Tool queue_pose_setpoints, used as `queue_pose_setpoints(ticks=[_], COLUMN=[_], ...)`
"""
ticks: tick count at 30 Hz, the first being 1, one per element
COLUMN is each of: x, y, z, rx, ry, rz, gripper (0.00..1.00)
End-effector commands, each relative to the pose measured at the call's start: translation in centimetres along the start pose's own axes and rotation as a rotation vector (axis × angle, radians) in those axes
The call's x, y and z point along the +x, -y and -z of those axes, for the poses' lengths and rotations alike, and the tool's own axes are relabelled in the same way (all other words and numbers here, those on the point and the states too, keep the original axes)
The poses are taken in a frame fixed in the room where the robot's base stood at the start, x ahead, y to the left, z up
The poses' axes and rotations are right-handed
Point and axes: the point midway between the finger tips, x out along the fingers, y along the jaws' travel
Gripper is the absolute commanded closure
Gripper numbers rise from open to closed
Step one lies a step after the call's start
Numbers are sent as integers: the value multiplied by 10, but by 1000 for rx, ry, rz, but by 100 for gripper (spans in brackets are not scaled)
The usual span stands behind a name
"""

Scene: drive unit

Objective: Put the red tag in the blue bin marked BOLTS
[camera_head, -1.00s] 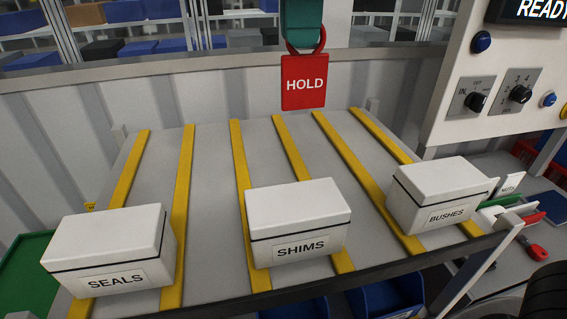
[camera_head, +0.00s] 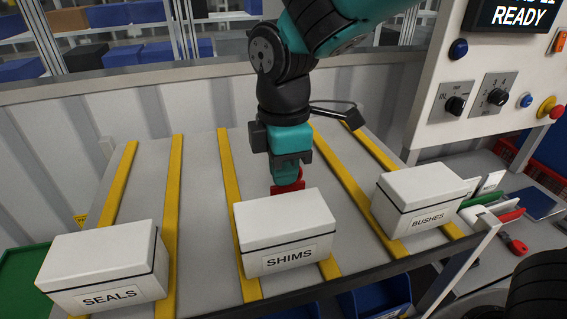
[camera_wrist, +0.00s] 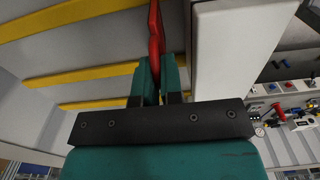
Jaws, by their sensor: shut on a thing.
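My gripper (camera_wrist: 158,80) is shut on the red tag (camera_wrist: 155,35), which stands edge-on between the two teal fingers in the wrist view. In the head view my gripper (camera_head: 288,180) is above the grey sloped rack, just behind the white SHIMS box (camera_head: 285,225). Only a small part of the red tag (camera_head: 289,185) shows there; the box hides its lower part and the lettering. Blue bins (camera_head: 375,300) show partly under the rack's front edge. Their labels are out of view, so I cannot tell which is BOLTS.
The white SEALS box (camera_head: 105,262) and BUSHES box (camera_head: 420,195) stand left and right on the rack (camera_head: 200,230) with yellow strips. A control panel (camera_head: 480,90) rises at the right. In the wrist view a white box (camera_wrist: 230,50) is close beside the tag.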

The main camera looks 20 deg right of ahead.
Motion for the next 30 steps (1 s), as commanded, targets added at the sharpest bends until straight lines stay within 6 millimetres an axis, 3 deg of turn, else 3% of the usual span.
queue_pose_setpoints(ticks=[10, 12, 14, 25, 30], x=[4, 3, 3, -4, -33], y=[0, 0, 0, -1, -1], z=[0, 0, 0, 0, 0], rx=[0, 0, 0, 0, 0], ry=[0, 0, 0, -2, -5], rz=[0, 0, 0, -4, -8], gripper=[100, 79, 67, 67, 67])
